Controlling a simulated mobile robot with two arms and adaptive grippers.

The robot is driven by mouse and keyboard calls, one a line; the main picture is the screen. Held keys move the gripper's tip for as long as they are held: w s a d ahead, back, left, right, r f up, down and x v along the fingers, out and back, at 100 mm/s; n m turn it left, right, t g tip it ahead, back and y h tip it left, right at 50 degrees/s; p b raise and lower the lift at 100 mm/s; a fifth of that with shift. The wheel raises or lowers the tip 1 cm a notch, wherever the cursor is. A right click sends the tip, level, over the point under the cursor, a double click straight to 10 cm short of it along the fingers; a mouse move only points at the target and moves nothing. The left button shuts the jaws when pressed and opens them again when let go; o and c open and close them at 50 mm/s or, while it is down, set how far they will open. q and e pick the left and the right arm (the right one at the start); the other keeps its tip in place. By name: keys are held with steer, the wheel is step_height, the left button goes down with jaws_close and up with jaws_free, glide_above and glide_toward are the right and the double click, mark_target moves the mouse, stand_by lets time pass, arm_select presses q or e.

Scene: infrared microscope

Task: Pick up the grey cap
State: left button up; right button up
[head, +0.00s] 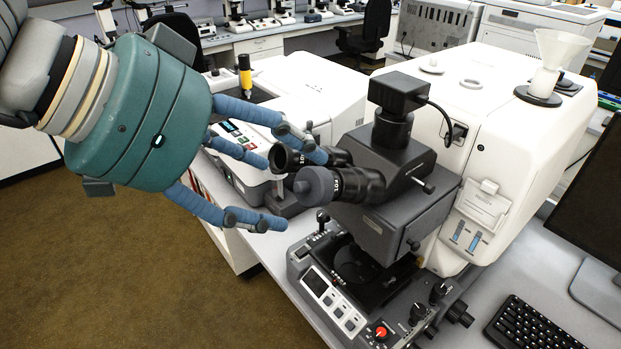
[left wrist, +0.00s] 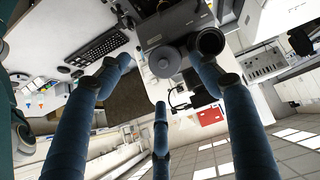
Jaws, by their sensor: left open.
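The grey cap (head: 314,186) is a round cover on the end of the nearer eyepiece of the dark microscope (head: 385,205). In the left wrist view the cap (left wrist: 164,62) shows as a grey disc. My left gripper (head: 286,188) has three blue fingers spread open around the space in front of the eyepieces. It is empty, with the cap just beyond the fingertips; in the left wrist view the gripper (left wrist: 163,80) frames it. I cannot tell whether any finger touches it. The other eyepiece (left wrist: 210,41) has an open dark end. My right gripper is not in view.
A large white instrument housing (head: 530,125) stands behind the microscope, with a white funnel (head: 557,55) on top. A stage and control panel (head: 335,300) lie below the eyepieces. A keyboard (head: 535,325) and dark monitor (head: 585,190) are at right. Brown floor is open at lower left.

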mark_target(298, 185)
arm_select(q)
steer(key=p+x, duration=0.1)
steer(key=x, duration=0.1)
steer(key=p+x, duration=0.1)
steer(key=x, duration=0.1)
steer(key=shift+w+f+p, duration=0.15)
steer(key=shift+w+p, duration=0.25)
steer(key=shift+w, duration=0.05)
steer(key=shift+d+f, duration=0.1)
steer(key=shift+f, duration=0.15)
steer(key=shift+s+f, duration=0.1)
steer(key=shift+f, duration=0.1)
steer(key=shift+d, duration=0.15)
steer(key=shift+w+d, duration=0.25)
steer(key=shift+w, duration=0.1)
steer(key=c, duration=0.4)
steer(key=shift+d, duration=0.1)
steer(key=c, duration=0.3)
steer(key=shift+s+a, duration=0.1)
steer(key=shift+a, duration=0.15)
steer(key=shift+c, duration=0.3)
